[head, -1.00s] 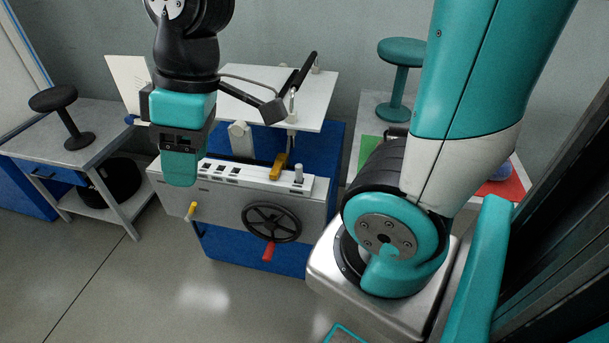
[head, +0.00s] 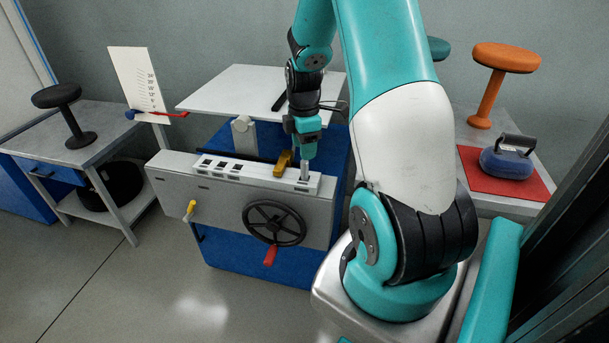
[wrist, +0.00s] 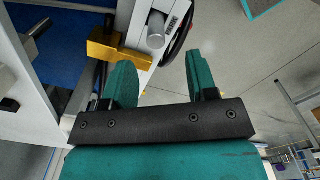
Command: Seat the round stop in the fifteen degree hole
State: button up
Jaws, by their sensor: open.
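The round stop is a short grey metal cylinder (head: 304,173). It stands upright at the right end of the white strip (head: 255,174) on top of the grey machine. In the wrist view the stop (wrist: 157,32) shows just past the fingertips, between their lines. My gripper (wrist: 158,62) is open and empty, with its two teal fingers apart. In the head view my gripper (head: 305,155) points down just above the stop and partly hides it. Several dark square openings (head: 222,166) lie along the left of the strip; I cannot read their marks.
A yellow block (head: 284,163) sits just left of the stop, close to the left finger in the wrist view. A white tilted board (head: 262,92) rises behind. A handwheel (head: 273,223) is on the front. A scale card (head: 140,80) stands at left.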

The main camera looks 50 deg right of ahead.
aim_at(305, 170)
jog(key=f, duration=0.8)
jog(key=shift+w+d+f, duration=0.1)
jog(key=shift+d+f, duration=0.1)
jog(key=shift+d, duration=0.05)
grip_shut()
